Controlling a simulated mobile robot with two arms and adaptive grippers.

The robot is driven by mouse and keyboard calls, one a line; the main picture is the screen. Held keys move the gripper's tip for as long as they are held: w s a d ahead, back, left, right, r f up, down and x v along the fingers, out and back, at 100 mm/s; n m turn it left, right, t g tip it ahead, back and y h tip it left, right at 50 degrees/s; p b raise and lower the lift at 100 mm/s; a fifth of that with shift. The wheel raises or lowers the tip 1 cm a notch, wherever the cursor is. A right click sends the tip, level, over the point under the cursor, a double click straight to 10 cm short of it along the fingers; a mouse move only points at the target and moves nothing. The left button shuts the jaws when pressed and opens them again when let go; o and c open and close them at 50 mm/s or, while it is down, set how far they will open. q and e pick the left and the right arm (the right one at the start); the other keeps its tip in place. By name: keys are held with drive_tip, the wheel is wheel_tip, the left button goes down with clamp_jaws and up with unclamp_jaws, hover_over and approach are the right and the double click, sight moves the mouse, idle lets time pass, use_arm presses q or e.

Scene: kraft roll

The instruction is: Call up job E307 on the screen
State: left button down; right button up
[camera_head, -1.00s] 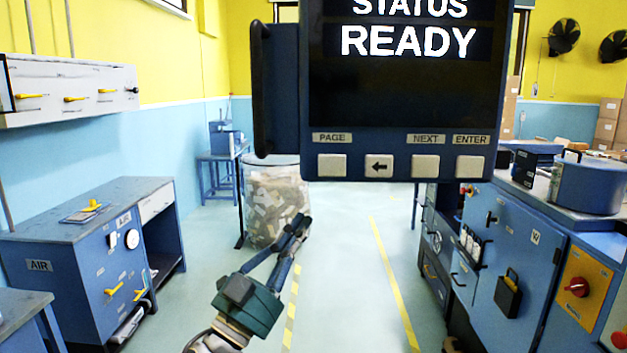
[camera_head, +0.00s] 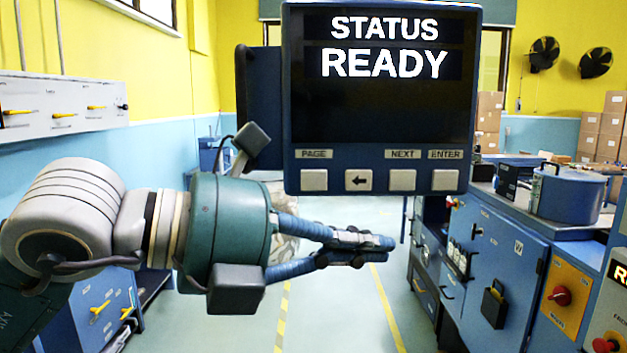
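The screen (camera_head: 385,105) hangs at the upper middle of the head view and reads STATUS READY. Below it is a row of pale buttons: PAGE (camera_head: 314,180), a left-arrow button (camera_head: 358,180), NEXT (camera_head: 402,180) and ENTER (camera_head: 445,180). My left gripper (camera_head: 391,249) comes in from the left, below the button row and apart from it in the picture. Its fingers point right, lie together and hold nothing that I can see. My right gripper is not in view.
Blue cabinets (camera_head: 500,270) with a blue pot (camera_head: 570,195) on top stand at the right. A white valve panel (camera_head: 60,108) is on the left wall. The floor (camera_head: 345,310) between is clear.

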sight(308, 188)
use_arm(q)
drive_tip(key=w+a+r+n+t+y, duration=0.2)
drive_tip(key=w+a+r+t+y, duration=0.1)
drive_tip(key=a, duration=0.3)
drive_tip(key=shift+w+a+t+y, duration=0.2)
drive_tip(key=shift+w+t+y, duration=0.15)
drive_tip(key=shift+t, duration=0.55)
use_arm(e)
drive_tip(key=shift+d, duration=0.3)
use_arm(q)
drive_tip(key=shift+w+p, duration=1.3)
drive_tip(key=shift+w, duration=3.1)
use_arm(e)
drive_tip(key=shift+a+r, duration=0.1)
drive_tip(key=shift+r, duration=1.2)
